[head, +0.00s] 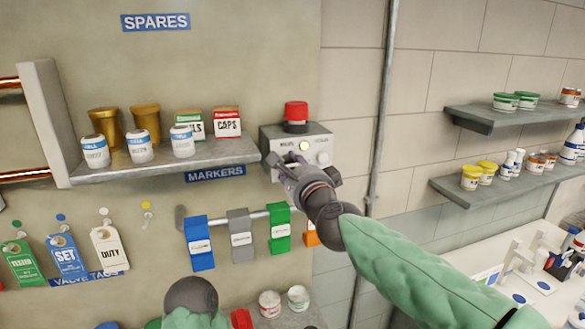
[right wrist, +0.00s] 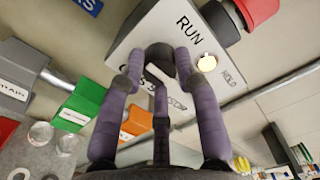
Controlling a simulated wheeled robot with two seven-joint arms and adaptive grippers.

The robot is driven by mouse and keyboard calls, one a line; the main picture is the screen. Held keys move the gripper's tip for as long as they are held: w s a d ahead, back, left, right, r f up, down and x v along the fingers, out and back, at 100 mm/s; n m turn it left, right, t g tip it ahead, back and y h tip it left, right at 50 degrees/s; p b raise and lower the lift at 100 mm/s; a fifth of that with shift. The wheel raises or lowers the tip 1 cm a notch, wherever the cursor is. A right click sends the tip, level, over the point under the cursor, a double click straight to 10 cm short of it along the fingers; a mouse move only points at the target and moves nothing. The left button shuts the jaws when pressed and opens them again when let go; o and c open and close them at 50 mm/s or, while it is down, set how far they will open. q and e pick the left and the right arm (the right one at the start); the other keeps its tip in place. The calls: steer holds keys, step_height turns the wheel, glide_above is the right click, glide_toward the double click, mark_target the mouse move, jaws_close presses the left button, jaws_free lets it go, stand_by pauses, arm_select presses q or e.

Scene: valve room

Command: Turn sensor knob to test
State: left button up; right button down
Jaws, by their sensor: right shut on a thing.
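The sensor box (head: 316,141) is a pale grey unit on the wall, with a lit yellow lamp and a red cap on top. My right gripper (head: 289,166) is at the left of its front face. In the right wrist view the dark sensor knob (right wrist: 160,57) sits between the purple-grey fingers of my gripper (right wrist: 163,75), which is shut on it. The box face (right wrist: 142,37) reads RUN above and HOLD at the right of the lit lamp (right wrist: 207,62). Other lettering is partly covered by the fingers. I cannot tell where the knob points. My left gripper is not in view.
A spares shelf (head: 170,163) with jars and small boxes is left of the box. Coloured marker holders (head: 240,235) hang below it. A vertical pipe (head: 381,110) and two side shelves (head: 500,115) are to the right. Part of my left arm shows at the bottom.

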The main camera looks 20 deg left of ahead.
steer(key=shift+f, duration=0.15)
steer(key=c, duration=0.9)
jaws_free()
steer(key=shift+s+d, duration=0.3)
steer(key=shift+s, duration=0.2)
steer(key=v, duration=1)
steer(key=shift+s+d, duration=0.25)
steer(key=shift+s, duration=0.1)
